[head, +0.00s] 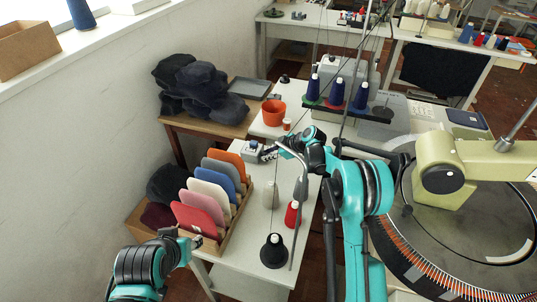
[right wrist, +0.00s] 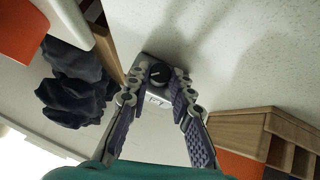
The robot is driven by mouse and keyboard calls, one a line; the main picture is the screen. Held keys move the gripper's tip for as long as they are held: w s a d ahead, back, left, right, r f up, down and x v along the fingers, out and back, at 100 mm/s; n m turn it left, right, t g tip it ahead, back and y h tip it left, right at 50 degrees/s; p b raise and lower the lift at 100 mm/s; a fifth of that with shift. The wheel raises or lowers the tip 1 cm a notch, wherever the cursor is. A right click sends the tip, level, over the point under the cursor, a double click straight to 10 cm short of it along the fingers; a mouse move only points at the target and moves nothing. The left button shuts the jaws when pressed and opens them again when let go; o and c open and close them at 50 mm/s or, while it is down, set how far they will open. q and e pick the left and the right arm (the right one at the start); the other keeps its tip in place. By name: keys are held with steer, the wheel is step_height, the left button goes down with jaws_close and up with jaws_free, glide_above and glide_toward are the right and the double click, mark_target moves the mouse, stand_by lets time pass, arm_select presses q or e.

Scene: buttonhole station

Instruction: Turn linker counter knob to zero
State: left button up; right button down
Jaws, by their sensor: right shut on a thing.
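The linker counter (head: 251,149) is a small grey box on the white table, beside the row of coloured boards. In the right wrist view the counter (right wrist: 152,101) shows a small white digit window, too small to read surely, and a round black knob (right wrist: 160,75) with a light pointer mark. My right gripper (head: 268,153) reaches the counter from the right. In the right wrist view its fingers (right wrist: 160,80) stand on both sides of the knob, shut on it.
A wooden rack (head: 233,222) of coloured boards stands in front of the counter. An orange pot (head: 274,112) is behind it. A black cone (head: 274,251), a red spool (head: 292,214) and a pale spool (head: 269,194) stand on the table. The round machine (head: 440,250) fills the right.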

steer(key=shift+w+d+r+m+g+y+p, duration=0.1)
steer(key=shift+w+m+g+y+p, duration=0.2)
steer(key=shift+m+g+p, duration=0.55)
steer(key=shift+w+m+g+y, duration=0.15)
steer(key=shift+m+g+y, duration=0.2)
steer(key=shift+g, duration=0.7)
steer(key=shift+w+d+f+g+y, duration=0.1)
steer(key=shift+f+g+y, duration=0.1)
steer(key=shift+g+y, duration=0.25)
steer(key=shift+m+g+b, duration=0.45)
steer(key=shift+m+b, duration=0.05)
steer(key=shift+b, duration=0.25)
steer(key=c, duration=1.3)
jaws_free()
